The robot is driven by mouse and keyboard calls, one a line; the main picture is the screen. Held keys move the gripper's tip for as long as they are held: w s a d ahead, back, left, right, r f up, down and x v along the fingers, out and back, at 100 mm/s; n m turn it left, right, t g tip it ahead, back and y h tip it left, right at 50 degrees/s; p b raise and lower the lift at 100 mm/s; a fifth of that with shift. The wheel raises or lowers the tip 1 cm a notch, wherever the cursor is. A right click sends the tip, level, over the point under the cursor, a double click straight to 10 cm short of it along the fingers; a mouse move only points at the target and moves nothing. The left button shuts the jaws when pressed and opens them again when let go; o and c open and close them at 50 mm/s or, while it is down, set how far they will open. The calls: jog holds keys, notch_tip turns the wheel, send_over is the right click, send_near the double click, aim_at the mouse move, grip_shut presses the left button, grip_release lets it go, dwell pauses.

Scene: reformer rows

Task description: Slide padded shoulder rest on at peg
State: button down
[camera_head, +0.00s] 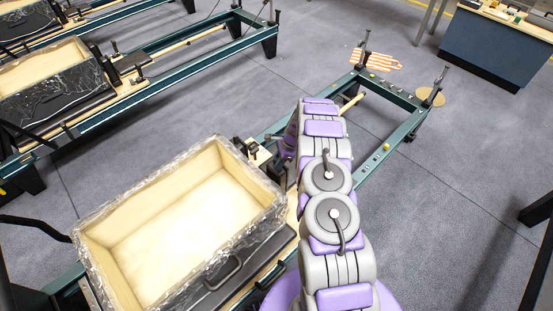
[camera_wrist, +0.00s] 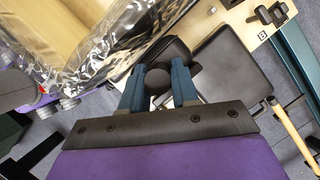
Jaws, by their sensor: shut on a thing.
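In the wrist view, my gripper (camera_wrist: 158,88) has its two blue fingers shut on a dark piece with a round black end, which looks like the padded shoulder rest (camera_wrist: 158,78). Much of that piece is hidden by the fingers. Just beyond it lies a flat black pad (camera_wrist: 235,62) on the carriage. A pale wooden block with black knobs or pegs (camera_wrist: 265,14) is at the top right, apart from my gripper. I cannot tell which one is the task's peg. In the head view, my arm hides the gripper; the wooden block (camera_head: 259,154) shows left of my arm.
A wooden box (camera_head: 180,220) wrapped in clear film stands close left of my arm; its wall also shows in the wrist view (camera_wrist: 105,45). The green reformer frame (camera_head: 385,150) runs to the upper right. A striped cloth (camera_head: 375,60) lies beyond it.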

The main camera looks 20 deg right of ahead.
jog(key=shift+a+f, duration=0.1)
jog(key=shift+f, duration=0.65)
jog(key=shift+a+f, duration=0.5)
jog(key=shift+f, duration=0.15)
jog(key=shift+d, duration=0.45)
jog(key=shift+a, duration=0.1)
jog(key=shift+a, duration=0.4)
jog(key=shift+d, duration=0.3)
